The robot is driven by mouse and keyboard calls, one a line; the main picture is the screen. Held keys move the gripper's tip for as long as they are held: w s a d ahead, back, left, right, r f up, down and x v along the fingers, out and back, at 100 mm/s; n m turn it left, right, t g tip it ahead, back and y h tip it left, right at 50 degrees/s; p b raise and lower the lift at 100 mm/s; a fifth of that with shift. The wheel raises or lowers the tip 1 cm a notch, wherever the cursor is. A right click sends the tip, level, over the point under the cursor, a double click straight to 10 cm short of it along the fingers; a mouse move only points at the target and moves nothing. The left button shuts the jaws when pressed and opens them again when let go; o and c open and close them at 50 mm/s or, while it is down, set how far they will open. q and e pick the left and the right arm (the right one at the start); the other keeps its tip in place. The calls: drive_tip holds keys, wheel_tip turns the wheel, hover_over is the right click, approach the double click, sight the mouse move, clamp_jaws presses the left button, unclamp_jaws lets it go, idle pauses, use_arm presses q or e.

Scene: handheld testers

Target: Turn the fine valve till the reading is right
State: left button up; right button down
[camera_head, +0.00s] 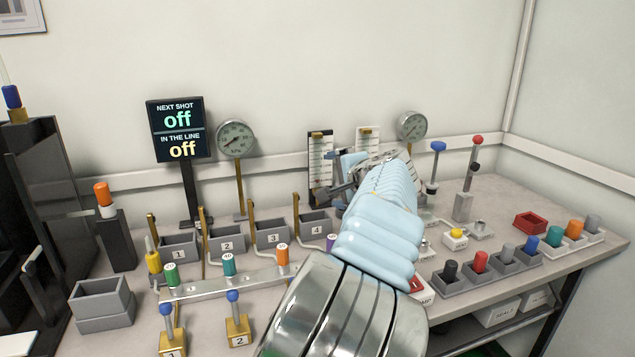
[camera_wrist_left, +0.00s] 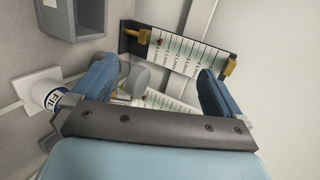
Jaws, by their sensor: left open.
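My left gripper (camera_head: 350,172) reaches over the bench to the two scale panels, its arm hiding much of the middle. In the left wrist view its blue fingers (camera_wrist_left: 158,72) are apart. A grey rounded knob (camera_wrist_left: 137,80) shows between them, nearer the left finger; I cannot tell if it is the fine valve or if it is touched. One scale panel with green marks (camera_wrist_left: 185,56) lies beyond the fingers; another scale (camera_wrist_left: 165,101) is partly hidden by the gripper. In the head view the left scale (camera_head: 320,165) and right scale (camera_head: 367,138) stand by the wall; their readings are too small.
A display (camera_head: 178,130) reads "off" on both lines. Round gauges (camera_head: 236,138) and (camera_head: 412,126) stand at the back. Numbered grey bins (camera_head: 227,243), a rail with coloured caps (camera_head: 225,287) and a blue-knobbed lever (camera_head: 436,165) crowd the bench.

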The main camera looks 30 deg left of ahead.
use_arm(q)
drive_tip(key=shift+x, duration=0.85)
drive_tip(key=v, duration=1)
